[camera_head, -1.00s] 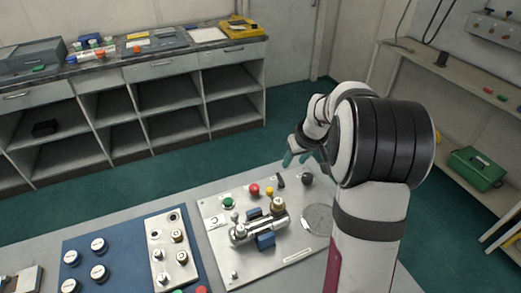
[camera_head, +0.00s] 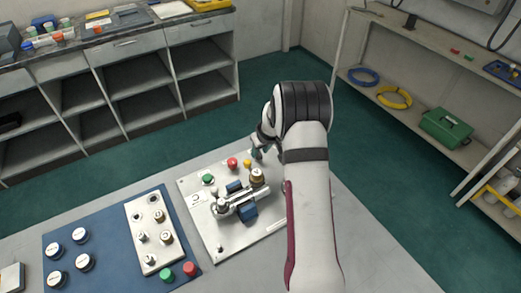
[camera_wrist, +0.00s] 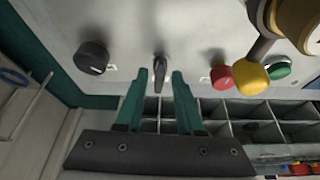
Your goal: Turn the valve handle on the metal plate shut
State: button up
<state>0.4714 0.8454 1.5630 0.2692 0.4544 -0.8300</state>
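The metal plate (camera_head: 262,229) lies on the bench and carries a silver pipe assembly (camera_head: 240,201) with blue parts and a brass fitting (camera_head: 257,177). A small dark lever (camera_wrist: 159,72) stands on the plate in the wrist view; it looks like the valve handle, though I cannot be sure. My gripper (camera_wrist: 158,76) is open, with one teal finger on each side of the lever's line. The lever shows between and just beyond the fingertips; I cannot tell whether they touch it. In the head view my gripper (camera_head: 261,152) is at the plate's far edge, partly hidden by my arm.
Beside the lever are a black knob (camera_wrist: 91,57), a red knob (camera_wrist: 221,76), a yellow ball (camera_wrist: 251,77) and a green knob (camera_wrist: 278,68). A blue panel (camera_head: 103,241) with several knobs lies left of the plate. Shelves line the walls.

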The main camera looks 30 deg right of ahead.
grip_shut()
jog(key=m, duration=0.2)
jog(key=m+h, duration=0.1)
jog(key=shift+w+a+m+h, duration=0.1)
jog(key=shift+a+m+h, duration=0.2)
jog(key=shift+m, duration=0.1)
jog(key=m, duration=0.1)
jog(key=m+g+h, duration=0.1)
jog(key=m, duration=0.2)
jog(key=shift+w+a+m, duration=0.2)
jog(key=shift+a+m, duration=0.05)
jog(key=shift+m, duration=0.05)
jog(key=m, duration=0.1)
jog(key=m+g, duration=0.1)
jog(key=m, duration=0.1)
jog(key=m+g+h, duration=0.1)
jog(key=shift+w+a, duration=0.1)
jog(key=shift+w, duration=0.15)
jog(key=shift+w+a+m+g, duration=0.15)
jog(key=shift+m+g, duration=0.65)
jog(key=shift+m, duration=1.4)
